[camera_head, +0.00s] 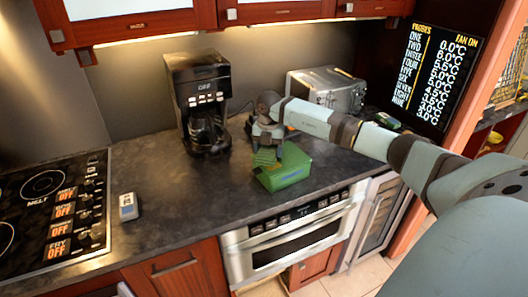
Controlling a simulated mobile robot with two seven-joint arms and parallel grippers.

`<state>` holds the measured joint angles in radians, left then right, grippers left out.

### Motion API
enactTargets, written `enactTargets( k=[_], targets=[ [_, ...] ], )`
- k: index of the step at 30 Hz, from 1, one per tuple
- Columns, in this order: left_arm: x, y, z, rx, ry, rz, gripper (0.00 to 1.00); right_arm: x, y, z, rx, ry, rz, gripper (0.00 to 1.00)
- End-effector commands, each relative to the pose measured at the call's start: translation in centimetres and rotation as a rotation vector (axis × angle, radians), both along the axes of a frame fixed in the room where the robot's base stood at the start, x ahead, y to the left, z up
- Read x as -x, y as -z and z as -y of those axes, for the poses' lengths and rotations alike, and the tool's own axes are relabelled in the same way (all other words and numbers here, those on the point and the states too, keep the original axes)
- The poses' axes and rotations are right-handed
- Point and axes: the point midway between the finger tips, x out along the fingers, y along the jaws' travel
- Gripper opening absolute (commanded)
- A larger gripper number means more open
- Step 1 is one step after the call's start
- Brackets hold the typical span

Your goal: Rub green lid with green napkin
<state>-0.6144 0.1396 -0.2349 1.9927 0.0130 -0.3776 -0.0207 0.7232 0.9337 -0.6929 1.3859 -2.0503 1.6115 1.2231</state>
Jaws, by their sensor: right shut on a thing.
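A green box (287,179) with a green lid (295,159) on top sits on the dark countertop, near its front edge above the microwave drawer. My right arm reaches in from the right, and my right gripper (268,144) points down over the left part of the lid. It is shut on a folded green napkin (264,158), which hangs at the lid's left side. Whether the napkin presses on the lid is hard to tell, and the gripper and napkin hide part of the lid. My left gripper is out of view.
A black coffee maker (198,95) stands at the back left of the box. A silver toaster (327,88) stands behind my right arm. A stove (55,205) and a small white device (128,206) are at the left.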

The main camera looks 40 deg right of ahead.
Motion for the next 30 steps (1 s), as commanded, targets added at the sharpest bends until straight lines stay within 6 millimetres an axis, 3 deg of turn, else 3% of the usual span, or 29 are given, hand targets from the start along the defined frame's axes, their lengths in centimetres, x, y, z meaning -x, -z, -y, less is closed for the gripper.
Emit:
enactTargets(
  k=[4, 11, 30],
  targets=[
    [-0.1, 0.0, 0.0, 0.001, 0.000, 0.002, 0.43, 0.3, -0.1, 1.3, 0.002, 0.001, 0.001, 0.50],
    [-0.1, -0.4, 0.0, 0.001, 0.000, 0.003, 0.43, 0.3, -0.4, 1.6, -0.001, -0.001, 0.001, 0.50],
    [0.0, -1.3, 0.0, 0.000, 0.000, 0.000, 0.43, -0.5, -0.5, -2.3, 0.001, 0.000, 0.001, 0.50]
  ],
)
